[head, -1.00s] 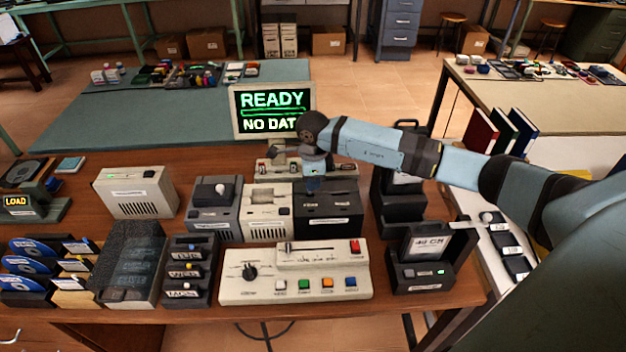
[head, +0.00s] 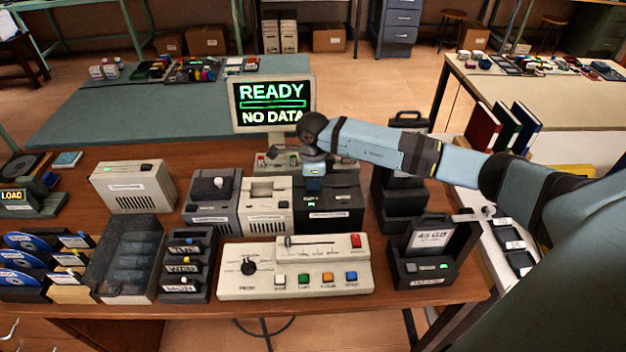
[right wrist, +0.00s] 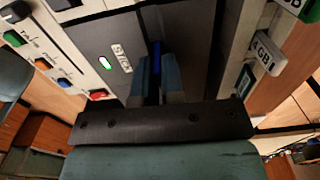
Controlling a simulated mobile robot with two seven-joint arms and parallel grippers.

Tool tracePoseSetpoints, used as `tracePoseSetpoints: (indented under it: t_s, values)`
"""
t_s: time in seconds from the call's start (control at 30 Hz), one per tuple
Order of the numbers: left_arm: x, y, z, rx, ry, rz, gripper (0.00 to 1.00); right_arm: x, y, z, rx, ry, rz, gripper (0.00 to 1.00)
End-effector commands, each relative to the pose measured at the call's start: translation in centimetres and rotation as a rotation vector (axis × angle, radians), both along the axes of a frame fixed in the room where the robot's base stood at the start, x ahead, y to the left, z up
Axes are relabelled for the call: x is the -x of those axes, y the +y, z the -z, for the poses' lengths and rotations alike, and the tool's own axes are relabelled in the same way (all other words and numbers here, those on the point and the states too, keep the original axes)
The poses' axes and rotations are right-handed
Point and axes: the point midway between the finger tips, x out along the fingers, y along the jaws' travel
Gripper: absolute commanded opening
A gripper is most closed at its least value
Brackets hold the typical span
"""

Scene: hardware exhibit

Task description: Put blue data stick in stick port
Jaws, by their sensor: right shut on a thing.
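The stick port is a black box (head: 335,212) in the row of devices behind the control panel, with a small lit green light on its front. It also shows in the right wrist view (right wrist: 100,40), with a "STICK" label and the green light. My right gripper (head: 314,178) is directly above the box's top, pointing down. In the right wrist view it is shut on the blue data stick (right wrist: 156,58), a narrow blue strip between its fingers. The stick's lower end is hidden, so I cannot tell how deep it sits. My left gripper is not in view.
A monitor (head: 272,104) behind reads "READY NO DATA". A pale control panel (head: 295,278) stands in front. Pale (head: 266,212) and grey (head: 212,205) devices stand left of the port. A black cartridge dock (head: 430,262) and a stick rack (head: 188,266) stand nearby.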

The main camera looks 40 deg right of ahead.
Motion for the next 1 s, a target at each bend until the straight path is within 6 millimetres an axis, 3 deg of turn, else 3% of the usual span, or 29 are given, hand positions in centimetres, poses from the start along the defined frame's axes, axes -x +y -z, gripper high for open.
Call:
tracePoseSetpoints:
  t_s: [0.2,0.23,0.33,0.67,1.0]
  values:
    - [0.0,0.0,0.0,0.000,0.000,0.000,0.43,0.0,0.0,0.0,0.000,0.000,0.000,0.00]
    - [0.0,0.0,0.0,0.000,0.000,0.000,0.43,0.0,0.0,0.0,0.000,0.000,0.000,0.15]
    - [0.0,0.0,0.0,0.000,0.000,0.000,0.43,0.0,0.0,0.0,0.000,0.000,0.000,0.38]
    - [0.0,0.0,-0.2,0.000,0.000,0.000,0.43,0.0,0.0,-0.3,0.000,0.000,0.000,0.38]
    - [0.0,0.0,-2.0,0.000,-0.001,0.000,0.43,0.0,0.0,-3.4,0.001,-0.002,0.000,0.38]
